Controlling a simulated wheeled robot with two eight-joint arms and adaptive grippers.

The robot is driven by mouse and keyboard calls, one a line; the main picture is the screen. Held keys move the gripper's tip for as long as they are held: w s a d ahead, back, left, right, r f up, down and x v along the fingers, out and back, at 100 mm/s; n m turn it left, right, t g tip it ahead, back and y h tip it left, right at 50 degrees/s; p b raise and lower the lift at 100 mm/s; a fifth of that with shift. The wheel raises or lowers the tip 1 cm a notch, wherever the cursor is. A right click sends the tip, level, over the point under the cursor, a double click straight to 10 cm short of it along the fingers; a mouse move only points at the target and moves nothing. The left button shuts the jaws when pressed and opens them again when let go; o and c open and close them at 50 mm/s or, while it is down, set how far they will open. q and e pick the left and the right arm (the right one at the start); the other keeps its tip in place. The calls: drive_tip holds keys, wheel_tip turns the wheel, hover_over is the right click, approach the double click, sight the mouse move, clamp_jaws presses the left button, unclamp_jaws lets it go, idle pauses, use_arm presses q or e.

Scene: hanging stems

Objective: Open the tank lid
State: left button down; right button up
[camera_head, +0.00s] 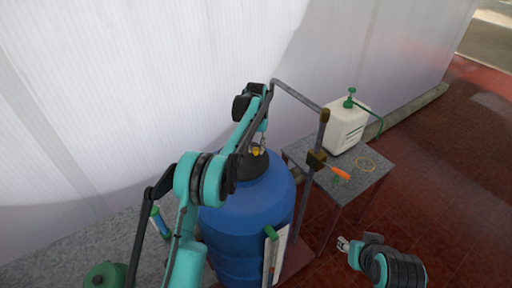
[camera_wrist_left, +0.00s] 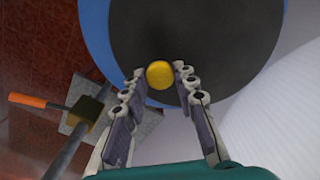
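The blue tank (camera_head: 245,220) stands upright in the middle of the head view. In the head view my left arm partly hides the lid. My right gripper (camera_head: 343,243) is low at the right, away from the tank; its opening is too small to judge.
A grey table (camera_head: 368,183) right of the tank holds a white sprayer (camera_head: 346,126) and a yellow ring. A pale translucent wall is behind. Red tiled floor is open at right.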

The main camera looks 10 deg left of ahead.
sight(243, 161)
use_arm(q)
drive_tip(key=shift+r, duration=0.1)
drive_tip(key=shift+s+a+r+t+h, duration=0.15)
drive_tip(key=shift+r+t+h, duration=0.05)
drive_tip(key=shift+r, duration=0.2)
drive_tip(key=shift+s+a+r+t+h, duration=0.15)
drive_tip(key=shift+r+t+h, duration=0.05)
drive_tip(key=shift+r, duration=0.2)
drive_tip(key=s+a+r+t+h+b, duration=0.5)
drive_tip(key=s+a+r+t+h, duration=0.25)
drive_tip(key=r, duration=0.25)
drive_tip(key=s+a+f+t+h+b, duration=0.1)
drive_tip(key=s+a+t+h+b, duration=0.5)
drive_tip(key=s+a+b, duration=0.5)
drive_tip(key=shift+s+a+b, duration=0.3)
drive_tip(key=shift+s+b, duration=0.1)
drive_tip(key=shift+b, duration=0.2)
